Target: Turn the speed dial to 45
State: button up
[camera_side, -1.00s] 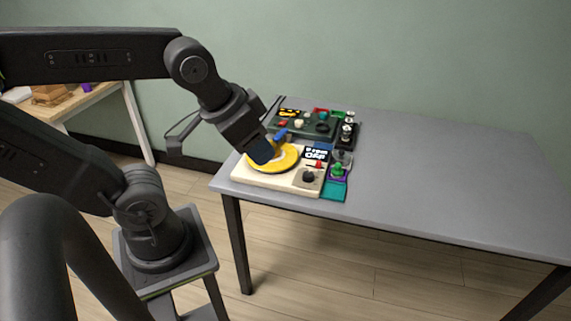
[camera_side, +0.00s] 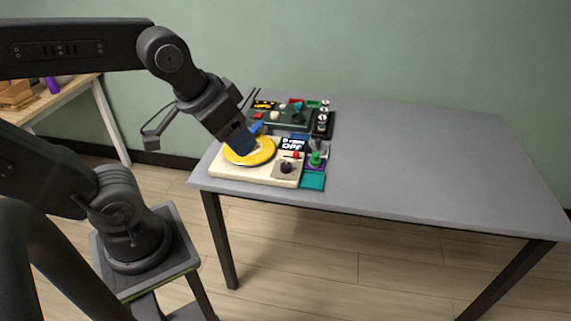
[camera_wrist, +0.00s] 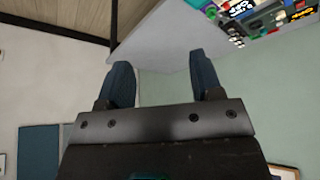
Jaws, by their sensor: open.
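A cream machine (camera_side: 225,175) with a yellow round plate (camera_side: 262,155) sits at the table's front left corner. Its dark display (camera_side: 293,144) seems to read "0 rpm" and "OFF". A dark round dial (camera_side: 286,167) stands on a grey-brown square at the machine's front right; its setting is too small to read. My gripper (camera_wrist: 162,82) is open, with nothing between its two blue fingers in the wrist view. In the side view my gripper (camera_side: 247,139) is over the yellow plate, left of and behind the dial. I cannot tell whether it touches the plate.
A dark green panel (camera_side: 284,123) with knobs stands behind the machine. A black rack (camera_side: 322,127) of several round pieces and a teal tray (camera_side: 313,181) are at its right. A green-topped piece (camera_side: 316,159) is behind the tray. The grey table (camera_side: 430,165) is clear to the right.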

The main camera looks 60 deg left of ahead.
jog(key=shift+o, duration=0.3)
jog(key=w+a+n+g, duration=0.1)
jog(key=w+a+n, duration=0.2)
jog(key=w+n, duration=0.2)
jog(key=w, duration=0.2)
jog(key=shift+w+a+f+n, duration=0.2)
jog(key=shift+w+n, duration=0.1)
jog(key=n+g, duration=0.4)
jog(key=n, duration=1.2)
send_over(286, 165)
notch_tip(286, 165, down, 17)
notch_tip(286, 165, down, 13)
jog(key=shift+f, duration=0.15)
jog(key=c, duration=0.9)
